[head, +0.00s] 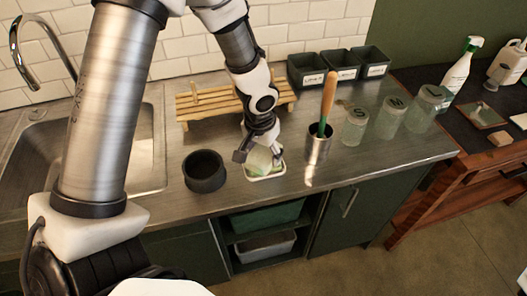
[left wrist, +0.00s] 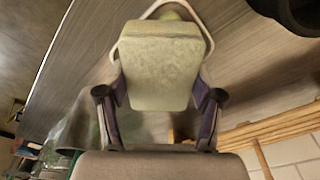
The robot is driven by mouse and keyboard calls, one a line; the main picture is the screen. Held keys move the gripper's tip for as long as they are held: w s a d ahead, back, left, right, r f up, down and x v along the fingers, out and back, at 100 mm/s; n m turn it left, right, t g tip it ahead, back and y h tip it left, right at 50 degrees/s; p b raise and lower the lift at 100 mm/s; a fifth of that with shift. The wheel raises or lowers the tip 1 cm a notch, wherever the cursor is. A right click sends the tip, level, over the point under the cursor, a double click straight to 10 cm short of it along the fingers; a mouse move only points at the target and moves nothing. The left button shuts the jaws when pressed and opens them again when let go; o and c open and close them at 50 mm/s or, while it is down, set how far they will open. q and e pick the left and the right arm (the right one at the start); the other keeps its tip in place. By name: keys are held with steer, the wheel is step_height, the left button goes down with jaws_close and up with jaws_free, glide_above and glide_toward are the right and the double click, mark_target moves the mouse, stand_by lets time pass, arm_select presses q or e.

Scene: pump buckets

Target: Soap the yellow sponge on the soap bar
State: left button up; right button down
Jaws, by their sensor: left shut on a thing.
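The yellow sponge (head: 259,159), pale yellow-green, is held in my left gripper (head: 262,155) low over a small white dish (head: 278,170) on the counter. In the left wrist view the sponge (left wrist: 162,65) sits between the two fingers of the gripper (left wrist: 160,92). The white rim of the dish (left wrist: 122,45) shows around its far end. A small yellow-green patch just beyond the sponge may be the soap bar (left wrist: 170,15); most of it is hidden. I cannot tell whether the sponge touches it. My right gripper is out of view.
A black round pot (head: 204,172) stands left of the dish. A metal cup (head: 318,146) with a wooden-handled tool stands close on the right, then several glass jars (head: 355,126). A slatted wooden rack (head: 205,103) is behind. The sink (head: 85,150) is at left.

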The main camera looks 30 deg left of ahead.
mark_target(263, 153)
arm_select(q)
steer(key=shift+r+p, duration=2.9)
steer(key=shift+r, duration=0.65)
steer(key=shift+f, duration=0.1)
